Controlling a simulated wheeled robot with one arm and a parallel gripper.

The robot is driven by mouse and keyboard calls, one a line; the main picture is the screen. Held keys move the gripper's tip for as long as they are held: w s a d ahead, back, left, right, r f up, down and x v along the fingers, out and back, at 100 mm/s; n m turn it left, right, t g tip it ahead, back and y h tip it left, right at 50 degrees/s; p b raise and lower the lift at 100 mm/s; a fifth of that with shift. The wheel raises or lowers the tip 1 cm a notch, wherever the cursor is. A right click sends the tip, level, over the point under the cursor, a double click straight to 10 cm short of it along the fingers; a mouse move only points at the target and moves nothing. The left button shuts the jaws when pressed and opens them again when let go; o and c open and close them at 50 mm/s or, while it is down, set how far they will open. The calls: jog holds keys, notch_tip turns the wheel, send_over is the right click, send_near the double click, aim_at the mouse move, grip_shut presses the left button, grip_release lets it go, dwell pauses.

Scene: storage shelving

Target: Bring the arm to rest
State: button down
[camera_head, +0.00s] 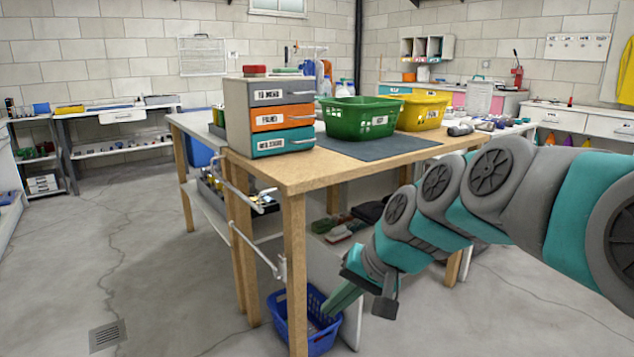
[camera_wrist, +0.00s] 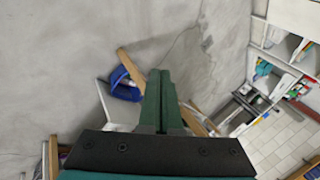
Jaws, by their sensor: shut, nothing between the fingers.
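My arm reaches in from the right in the head view and slopes down to the left, in front of the wooden workbench (camera_head: 290,178). My gripper (camera_head: 335,305) points down and left, near the bench's front leg and above or beside a blue basket (camera_head: 312,335) on the floor. In the wrist view my gripper (camera_wrist: 160,80) shows two green fingers pressed together with nothing between them. The blue basket also shows in the wrist view (camera_wrist: 122,84), left of the fingertips. I cannot tell how far the fingertips are from it.
On the bench stand a drawer unit (camera_head: 268,118), a green basket (camera_head: 358,117) and a yellow basket (camera_head: 420,111). A metal rail (camera_head: 240,208) sticks out at the bench's left end. A lower shelf holds shoes (camera_head: 340,232). The floor at left (camera_head: 90,230) is clear.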

jog(key=s+d+f+g+h, duration=0.1)
jog(key=s+d+f, duration=0.3)
jog(key=s, duration=0.4)
jog(key=s+d+f+n+g+h, duration=0.1)
jog(key=s+d+f+g+h, duration=0.1)
jog(key=s, duration=0.6)
jog(key=s+d+f+n+g+h+p, duration=0.1)
jog(key=s+d+f+g+h, duration=0.1)
jog(key=s+d+f, duration=0.3)
jog(key=s+d, duration=0.1)
jog(key=s, duration=0.3)
jog(key=shift+f+h, duration=0.35)
jog(key=shift+h, duration=0.05)
